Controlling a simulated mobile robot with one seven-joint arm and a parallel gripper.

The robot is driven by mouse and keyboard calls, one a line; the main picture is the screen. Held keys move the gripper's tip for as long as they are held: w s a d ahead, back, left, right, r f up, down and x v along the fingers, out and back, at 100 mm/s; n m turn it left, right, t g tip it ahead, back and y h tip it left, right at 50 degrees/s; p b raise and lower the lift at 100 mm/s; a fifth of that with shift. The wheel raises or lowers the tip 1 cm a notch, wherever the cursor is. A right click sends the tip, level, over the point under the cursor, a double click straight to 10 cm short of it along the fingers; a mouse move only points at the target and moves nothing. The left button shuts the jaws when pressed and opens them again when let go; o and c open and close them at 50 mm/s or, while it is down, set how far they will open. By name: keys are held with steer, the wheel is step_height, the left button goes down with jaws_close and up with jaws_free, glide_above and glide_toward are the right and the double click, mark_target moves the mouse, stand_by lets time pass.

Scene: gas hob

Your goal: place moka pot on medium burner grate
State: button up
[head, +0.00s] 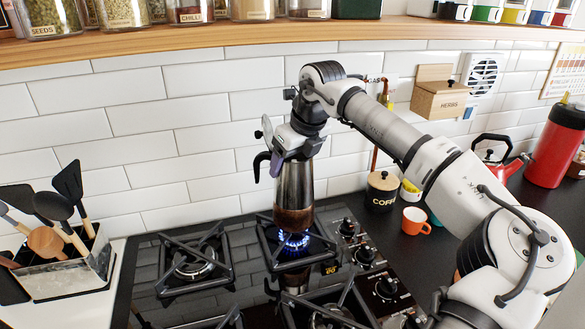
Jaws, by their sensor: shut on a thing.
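A tall metal moka pot (294,190) with a dark handle on its left stands upright in my grip. My gripper (284,152) is shut on the pot's upper part, and its fingertips are partly hidden. The pot is over the back right burner grate (270,236), which has a lit blue flame (293,241) at its centre. The pot's base is just above the flame; I cannot tell whether it touches the grate bars. The picture does not make clear which grate is the medium one.
An unlit grate (193,270) lies to the left, with front grates (345,303) partly cut off. Hob knobs (386,288) line the right side. A utensil holder (62,265) is at left. A coffee jar (382,192), orange mug (415,220) and red kettle (503,165) stand at right.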

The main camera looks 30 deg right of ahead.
steer(key=shift+f+p, duration=0.3)
steer(key=shift+f, duration=1.05)
steer(key=o, duration=1.9)
steer(key=shift+f, duration=0.1)
steer(key=shift+c, duration=0.2)
steer(key=shift+r, duration=0.25)
steer(key=b+v, duration=0.1)
steer(key=v, duration=1.1)
steer(key=shift+s+f, duration=0.1)
